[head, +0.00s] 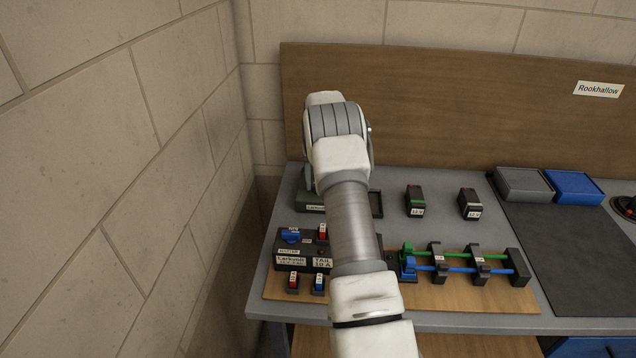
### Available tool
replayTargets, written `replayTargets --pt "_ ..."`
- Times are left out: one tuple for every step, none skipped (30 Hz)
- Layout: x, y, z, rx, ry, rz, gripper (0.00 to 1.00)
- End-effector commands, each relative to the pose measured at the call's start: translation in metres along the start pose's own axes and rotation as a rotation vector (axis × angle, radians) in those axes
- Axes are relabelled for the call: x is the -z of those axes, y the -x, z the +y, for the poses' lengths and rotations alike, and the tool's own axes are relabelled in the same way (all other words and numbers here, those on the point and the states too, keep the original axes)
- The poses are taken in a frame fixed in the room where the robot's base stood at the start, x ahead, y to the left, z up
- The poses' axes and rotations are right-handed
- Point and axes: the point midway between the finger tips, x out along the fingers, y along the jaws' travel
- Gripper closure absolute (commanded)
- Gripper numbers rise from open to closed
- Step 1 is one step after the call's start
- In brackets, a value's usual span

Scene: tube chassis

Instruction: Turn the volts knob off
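No knob marked volts can be made out. A dark green device (308,201) with a small label lies left of my arm at the back of the bench, and my arm hides part of it. A black control box (283,262) at the front left carries a blue knob (290,235) with a small label by it. The box also has a red switch (322,231) and white labels, one reading TAIL 10 A. My arm reaches up across the left part of the bench. My gripper is not visible.
Blue and green rods (465,262) run through black holders on a wooden board (420,296). Two small black blocks, one green-topped (415,200) and one red-topped (469,203), stand behind. Grey (524,184) and blue (574,187) bins sit right. A dark mat (575,245) is clear. A brick wall (110,180) is close left.

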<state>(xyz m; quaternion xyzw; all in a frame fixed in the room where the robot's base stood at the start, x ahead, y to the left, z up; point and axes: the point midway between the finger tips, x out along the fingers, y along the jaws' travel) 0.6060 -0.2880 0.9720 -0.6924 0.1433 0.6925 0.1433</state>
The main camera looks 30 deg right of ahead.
Motion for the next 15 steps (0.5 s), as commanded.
replayTargets --pt "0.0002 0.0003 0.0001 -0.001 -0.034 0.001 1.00" --pt "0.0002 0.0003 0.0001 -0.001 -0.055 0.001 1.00" --pt "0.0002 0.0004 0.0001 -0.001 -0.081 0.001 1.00" --pt "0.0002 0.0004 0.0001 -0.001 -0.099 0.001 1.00" --pt "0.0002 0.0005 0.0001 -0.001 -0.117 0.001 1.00" --pt "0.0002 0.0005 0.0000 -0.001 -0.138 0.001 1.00" --pt "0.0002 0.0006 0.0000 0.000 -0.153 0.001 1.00" --pt "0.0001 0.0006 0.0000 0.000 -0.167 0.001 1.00" --pt "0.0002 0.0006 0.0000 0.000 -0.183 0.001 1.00" --pt "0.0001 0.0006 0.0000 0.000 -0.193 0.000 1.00" --pt "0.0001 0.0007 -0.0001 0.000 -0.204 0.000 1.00" --pt "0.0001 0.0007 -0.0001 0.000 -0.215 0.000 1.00" --pt "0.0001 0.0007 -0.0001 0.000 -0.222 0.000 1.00" --pt "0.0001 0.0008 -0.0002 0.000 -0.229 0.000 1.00" --pt "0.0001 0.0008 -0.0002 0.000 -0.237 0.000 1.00"
